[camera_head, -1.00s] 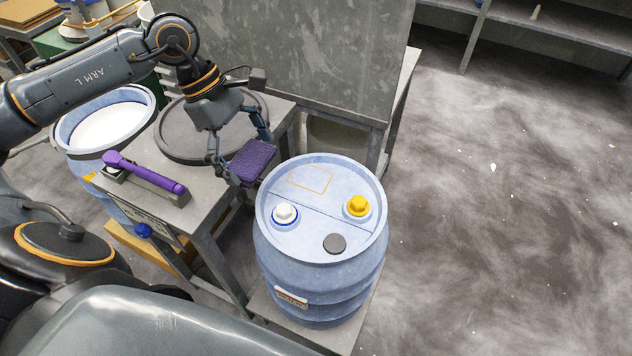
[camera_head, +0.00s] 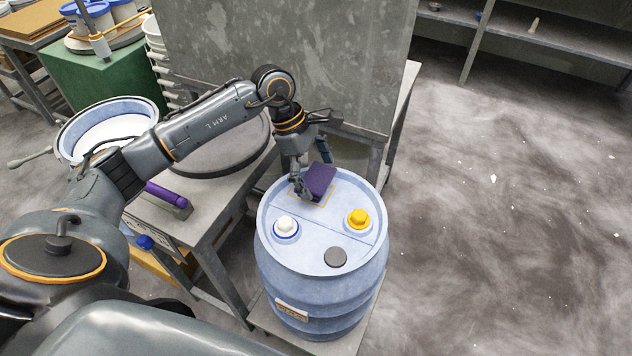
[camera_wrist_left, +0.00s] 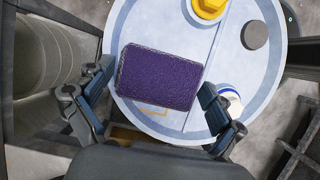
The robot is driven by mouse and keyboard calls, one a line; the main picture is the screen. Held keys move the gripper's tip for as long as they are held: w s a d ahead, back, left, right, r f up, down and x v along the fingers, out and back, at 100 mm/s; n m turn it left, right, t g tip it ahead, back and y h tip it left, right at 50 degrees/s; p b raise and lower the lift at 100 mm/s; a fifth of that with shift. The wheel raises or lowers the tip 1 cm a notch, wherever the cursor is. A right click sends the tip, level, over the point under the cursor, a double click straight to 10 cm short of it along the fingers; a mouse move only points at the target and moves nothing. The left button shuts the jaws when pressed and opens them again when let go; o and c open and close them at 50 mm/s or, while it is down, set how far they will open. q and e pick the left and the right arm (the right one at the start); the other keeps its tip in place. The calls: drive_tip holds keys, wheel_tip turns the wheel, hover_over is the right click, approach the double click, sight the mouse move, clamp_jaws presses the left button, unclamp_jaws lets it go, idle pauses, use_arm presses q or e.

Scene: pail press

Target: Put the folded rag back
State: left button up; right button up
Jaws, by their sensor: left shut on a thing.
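The folded rag (camera_head: 320,181) is a purple, rounded rectangular pad. My left gripper (camera_head: 316,177) is shut on it, over the far part of the blue drum's lid (camera_head: 300,250). The yellow outlined square on the lid (camera_head: 325,204) is partly hidden beneath the rag. In the left wrist view, the rag (camera_wrist_left: 160,77) lies between the two fingers (camera_wrist_left: 155,90), and a corner of the yellow outline shows beside it. I cannot tell whether the rag touches the lid. My right gripper is out of view.
The lid also carries a white cap (camera_head: 286,226), a yellow cap (camera_head: 358,217) and a dark grey disc (camera_head: 336,257). A purple-handled tool (camera_head: 167,195) lies on the metal table left of the drum. A tall grey panel (camera_head: 290,60) stands behind. Open floor is at right.

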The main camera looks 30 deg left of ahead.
use_arm(q)
drive_tip(key=shift+f, duration=1.45)
drive_tip(key=o, duration=0.8)
drive_tip(key=shift+c, duration=0.2)
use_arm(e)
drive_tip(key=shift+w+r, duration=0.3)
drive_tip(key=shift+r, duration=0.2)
